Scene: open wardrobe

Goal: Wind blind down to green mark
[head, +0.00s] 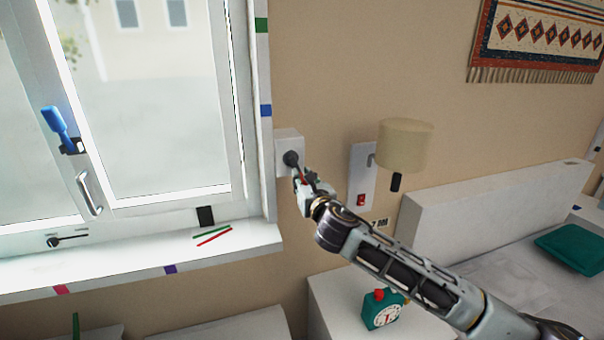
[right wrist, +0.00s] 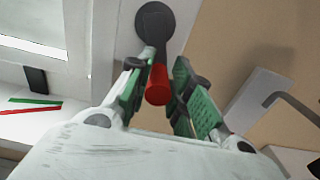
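The winder is a white box (head: 289,146) on the wall just right of the window, with a dark round crank (head: 291,158). In the right wrist view the crank's dark disc (right wrist: 155,22) carries an arm ending in a red knob (right wrist: 157,86). My right gripper (head: 302,184) is at the crank. In the right wrist view its green-padded fingers (right wrist: 158,82) stand open either side of the red knob, with gaps showing. A green mark (head: 261,24) is high on the window's right frame, a blue mark (head: 265,110) lower. No blind shows. My left gripper is out of view.
A wall lamp (head: 404,146) and a red switch (head: 361,200) are right of the winder. The windowsill (head: 130,268) bears green and red sticks (head: 213,235). A green timer (head: 382,309) stands on the white cabinet (head: 335,290) below my right arm.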

